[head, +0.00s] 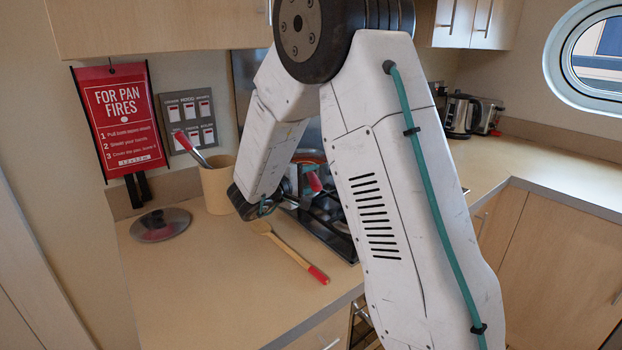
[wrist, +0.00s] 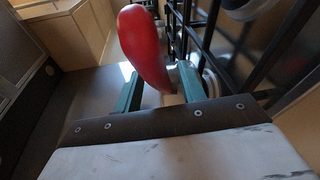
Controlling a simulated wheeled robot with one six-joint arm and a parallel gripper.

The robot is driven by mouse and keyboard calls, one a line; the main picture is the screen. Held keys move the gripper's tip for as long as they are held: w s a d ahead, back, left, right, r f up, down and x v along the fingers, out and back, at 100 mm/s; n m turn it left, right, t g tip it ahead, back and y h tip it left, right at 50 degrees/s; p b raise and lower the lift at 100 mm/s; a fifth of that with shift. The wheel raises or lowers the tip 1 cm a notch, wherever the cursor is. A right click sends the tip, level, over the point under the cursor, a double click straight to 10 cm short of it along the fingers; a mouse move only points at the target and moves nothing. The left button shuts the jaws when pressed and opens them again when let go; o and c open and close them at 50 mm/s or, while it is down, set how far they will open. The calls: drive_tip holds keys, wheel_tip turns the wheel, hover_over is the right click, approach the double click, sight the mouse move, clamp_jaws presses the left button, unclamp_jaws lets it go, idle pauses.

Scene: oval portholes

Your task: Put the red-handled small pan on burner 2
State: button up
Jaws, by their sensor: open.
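A red handle (head: 314,181) shows in the head view between my arm links, at the hob (head: 325,222). In the wrist view a red handle (wrist: 143,45) rises just ahead of my gripper (wrist: 160,85), its lower end between the two teal fingers. The fingers are apart, one on each side of it; I cannot tell whether either touches it. No burner number is readable.
A wooden spoon with a red end (head: 292,252) and a glass lid (head: 160,225) lie on the left counter. A utensil crock (head: 217,186) stands behind. Black grate bars (wrist: 205,45) are close by my gripper. A kettle (head: 460,116) and toaster stand far right.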

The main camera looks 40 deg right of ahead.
drive_tip(key=v, duration=1.1)
drive_tip(key=w+a+r+t+y, duration=0.5)
drive_tip(key=a+r+t+y, duration=0.25)
drive_tip(key=t+y, duration=0.2)
drive_tip(key=s+a+r+g+y, duration=0.2)
drive_tip(key=s+a+r+y, duration=0.1)
drive_tip(key=s+a+y, duration=0.45)
drive_tip(key=s+d+f+m+g, duration=0.1)
drive_tip(key=s+d+f+g, duration=0.1)
drive_tip(key=s, duration=0.8)
drive_tip(key=s+d+f+m+g, duration=0.1)
drive_tip(key=s+g, duration=0.4)
drive_tip(key=s, duration=0.5)
drive_tip(key=s+d+f+m+g, duration=0.2)
drive_tip(key=s+d+f+g, duration=0.1)
drive_tip(key=s, duration=0.7)
drive_tip(key=shift+d+h, duration=0.4)
